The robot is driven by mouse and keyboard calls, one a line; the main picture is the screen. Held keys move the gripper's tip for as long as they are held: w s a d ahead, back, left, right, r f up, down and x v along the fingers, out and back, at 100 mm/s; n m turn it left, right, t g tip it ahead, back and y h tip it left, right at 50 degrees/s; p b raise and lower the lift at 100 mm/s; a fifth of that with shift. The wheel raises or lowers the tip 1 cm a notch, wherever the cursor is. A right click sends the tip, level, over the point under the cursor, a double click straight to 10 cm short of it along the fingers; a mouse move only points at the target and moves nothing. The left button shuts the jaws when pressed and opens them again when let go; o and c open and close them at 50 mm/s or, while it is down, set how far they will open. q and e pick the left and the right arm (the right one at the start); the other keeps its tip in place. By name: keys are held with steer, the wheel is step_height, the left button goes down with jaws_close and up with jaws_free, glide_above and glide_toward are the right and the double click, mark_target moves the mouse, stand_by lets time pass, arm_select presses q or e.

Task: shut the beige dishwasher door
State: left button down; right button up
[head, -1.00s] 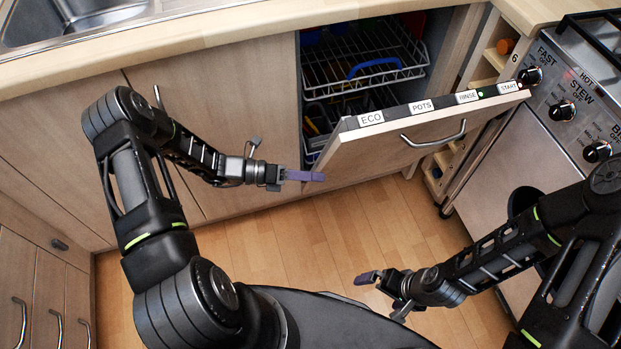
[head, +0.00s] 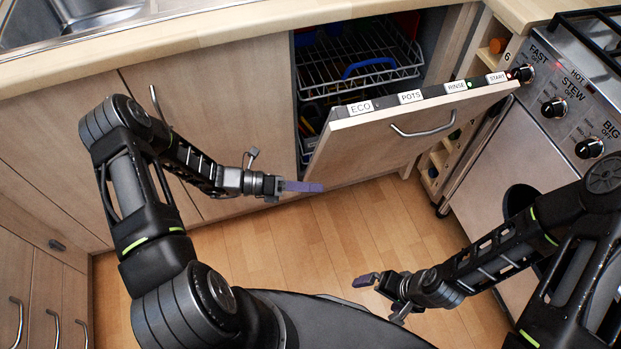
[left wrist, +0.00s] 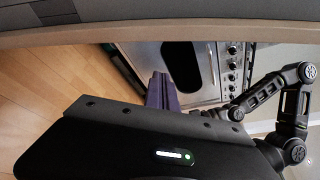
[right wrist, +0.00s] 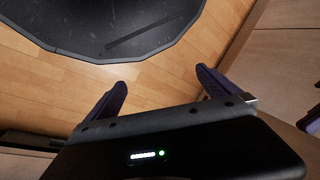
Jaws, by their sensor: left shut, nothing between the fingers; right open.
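The beige dishwasher door (head: 375,137) is partly open in the head view, tilted outward with its top edge toward me. It has a bar handle (head: 423,130) and a dark strip with ECO, POTS, RINSE and START labels. My left gripper (head: 318,187) is shut and empty, by the door's lower left; I cannot tell whether it touches. Its closed purple fingers also show in the left wrist view (left wrist: 161,91). My right gripper (head: 378,291) is open and empty, low over the floor in front of the door. Its spread fingers show in the right wrist view (right wrist: 160,95).
A wire rack (head: 355,65) sits inside the dishwasher. The steel cooker (head: 510,170) with knobs stands at the right, beside a narrow shelf unit (head: 440,160). Beige cupboards (head: 65,150) and a sink (head: 70,25) are at the left. The wooden floor (head: 290,240) is clear.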

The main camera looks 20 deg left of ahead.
arm_select(q)
steer(key=v, duration=1)
steer(key=shift+w+a+f, duration=0.15)
steer(key=shift+w+f, duration=0.2)
arm_select(e)
steer(key=shift+f, duration=0.1)
